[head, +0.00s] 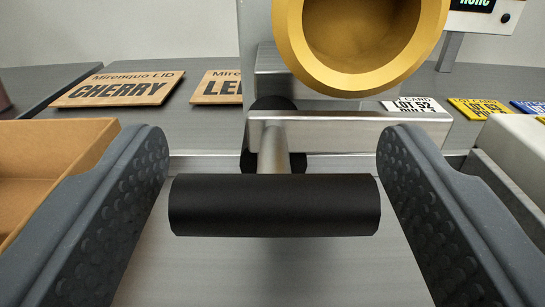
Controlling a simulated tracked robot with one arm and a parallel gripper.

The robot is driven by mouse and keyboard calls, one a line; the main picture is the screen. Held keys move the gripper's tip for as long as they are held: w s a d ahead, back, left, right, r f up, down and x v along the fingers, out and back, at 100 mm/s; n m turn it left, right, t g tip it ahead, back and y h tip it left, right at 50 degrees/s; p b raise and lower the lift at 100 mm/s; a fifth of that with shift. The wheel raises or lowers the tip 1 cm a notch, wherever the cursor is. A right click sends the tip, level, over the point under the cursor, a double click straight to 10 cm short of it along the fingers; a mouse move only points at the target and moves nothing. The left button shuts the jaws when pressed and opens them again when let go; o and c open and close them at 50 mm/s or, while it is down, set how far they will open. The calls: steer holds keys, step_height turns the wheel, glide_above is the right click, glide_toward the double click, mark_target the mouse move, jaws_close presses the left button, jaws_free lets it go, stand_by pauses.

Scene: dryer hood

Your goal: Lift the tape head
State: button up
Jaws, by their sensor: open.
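The tape head shows as a black cylindrical handle (274,206) on a short metal stem, joined to a flat metal arm (350,131). A large gold-coloured ring or hood (297,50) sits above it, cut off by the top edge. My gripper (272,155) is open, with one dark grey, dimpled finger on each side of the handle. The handle lies crosswise between the fingers in the picture, its ends close to both pads. I cannot tell whether it touches them or how deep it sits between them.
An open cardboard box (50,165) stands at the left. Behind lie a CHERRY lid card (118,89) and a second, partly hidden lid card (216,88). Small lot cards, including a yellow one (482,109), lie at the back right. A pale block (515,150) is at the right. A display (480,18) stands behind.

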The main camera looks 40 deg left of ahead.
steer(key=c, duration=1.4)
step_height(320, 180, up, 6)
steer(key=p, duration=0.5)
steer(key=shift+f, duration=0.15)
steer(key=o, duration=1.4)
steer(key=v, duration=1.3)
steer(key=shift+s+d, duration=0.3)
steer(key=shift+w, duration=0.1)
